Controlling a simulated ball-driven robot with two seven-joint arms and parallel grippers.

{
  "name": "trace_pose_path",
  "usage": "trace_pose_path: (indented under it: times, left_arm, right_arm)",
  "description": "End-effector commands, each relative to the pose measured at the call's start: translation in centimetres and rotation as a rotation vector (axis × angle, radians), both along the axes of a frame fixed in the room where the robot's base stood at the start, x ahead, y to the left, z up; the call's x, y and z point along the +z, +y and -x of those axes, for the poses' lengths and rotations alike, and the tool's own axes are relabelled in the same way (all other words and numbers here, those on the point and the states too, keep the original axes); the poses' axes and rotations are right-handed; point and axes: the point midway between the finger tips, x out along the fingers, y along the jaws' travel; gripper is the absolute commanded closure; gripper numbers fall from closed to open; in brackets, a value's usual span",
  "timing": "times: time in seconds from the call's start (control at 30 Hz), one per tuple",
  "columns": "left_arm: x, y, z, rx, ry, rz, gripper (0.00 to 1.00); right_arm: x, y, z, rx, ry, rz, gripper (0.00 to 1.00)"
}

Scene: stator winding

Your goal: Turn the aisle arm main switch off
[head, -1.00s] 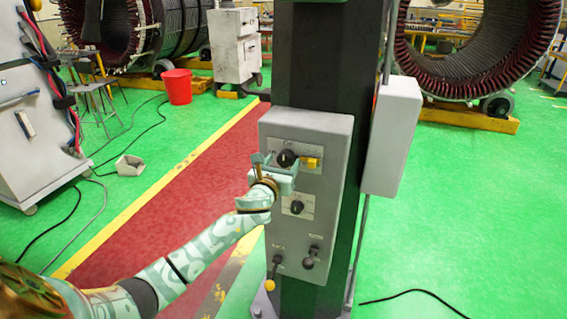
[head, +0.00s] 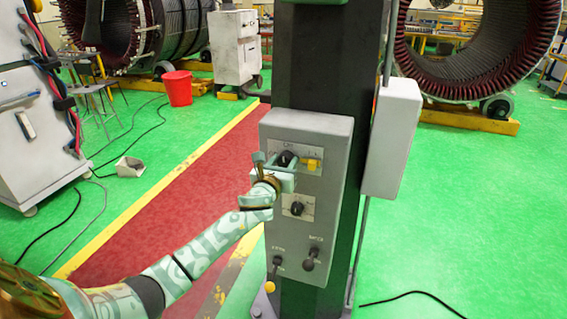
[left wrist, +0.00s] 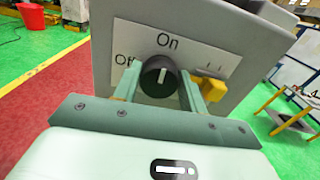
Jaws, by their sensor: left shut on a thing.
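The main switch is a black round knob (head: 286,158) on a label plate at the top of a grey control box (head: 335,135). In the left wrist view the knob (left wrist: 158,76) has a white mark that stands upright, toward the word "On"; "Off" is printed to its left. My left gripper (head: 283,165) is at the knob, with a finger on each side of it, shut on it. Its fingers also show in the left wrist view (left wrist: 160,90). My right gripper is not in view.
A yellow tab (left wrist: 214,91) sits just right of the knob. A second black knob (head: 297,208) and two levers are lower on the box. The box is fixed to a dark column (head: 325,60). A smaller grey box (head: 392,135) is to its right.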

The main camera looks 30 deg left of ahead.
Motion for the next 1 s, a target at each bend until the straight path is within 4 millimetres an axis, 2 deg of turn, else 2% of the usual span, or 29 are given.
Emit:
trace_pose_path:
  times: [0.27, 1.0]
  left_arm:
    - [0.0, 0.0, 0.0, -0.001, -0.042, 0.175, 0.81]
    - [-0.2, 0.3, 0.1, 0.001, -0.206, 0.856, 0.81]
  right_arm:
    - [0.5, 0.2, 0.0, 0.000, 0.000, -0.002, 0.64]
    - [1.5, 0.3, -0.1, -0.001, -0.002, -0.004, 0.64]
